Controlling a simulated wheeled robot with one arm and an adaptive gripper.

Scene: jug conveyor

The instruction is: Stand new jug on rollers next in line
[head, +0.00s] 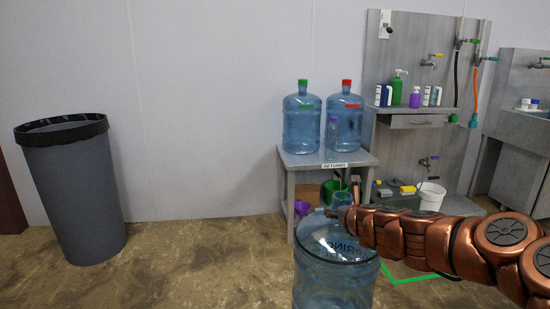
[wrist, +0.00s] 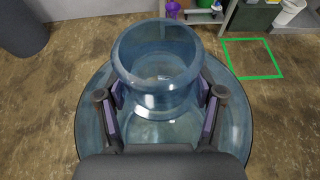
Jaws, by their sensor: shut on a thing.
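A large clear blue jug (head: 335,272) with dark lettering shows at the bottom of the head view, in front of my arm's end. It looks upright, and its lower part is cut off by the picture edge. In the wrist view my gripper (wrist: 160,97) is shut around the neck of this jug (wrist: 95,118), one finger on each side. The neck looks open, with no cap. I cannot tell whether the jug's base touches anything. No rollers show in either view.
Two blue jugs, one green-capped (head: 302,125) and one red-capped (head: 346,125), stand on a grey table (head: 300,160) by the wall. A dark bin (head: 72,190) stands left. A green floor outline (wrist: 252,58) and white bucket (head: 431,196) lie right. Floor between bin and table is clear.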

